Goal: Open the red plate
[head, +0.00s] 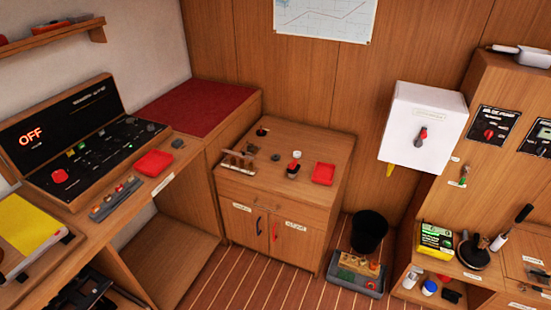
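Two flat red square pieces show in the head view, and I cannot tell which one is the red plate. One red square piece (323,174) lies on top of the low wooden cabinet, at its right side. The other red piece (153,163) lies on the desk at the left, in front of the black panel. The cabinet's right door has a red handle (275,232), and its left door has a dark one (258,226). Both doors look shut. Neither of my grippers is in view.
A black panel (80,140) with a lit OFF sign stands on the desk. A black bin (369,232) and a grey tray (345,282) stand right of the cabinet. A white box (423,128) hangs on the wall. The striped floor (255,285) before the cabinet is clear.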

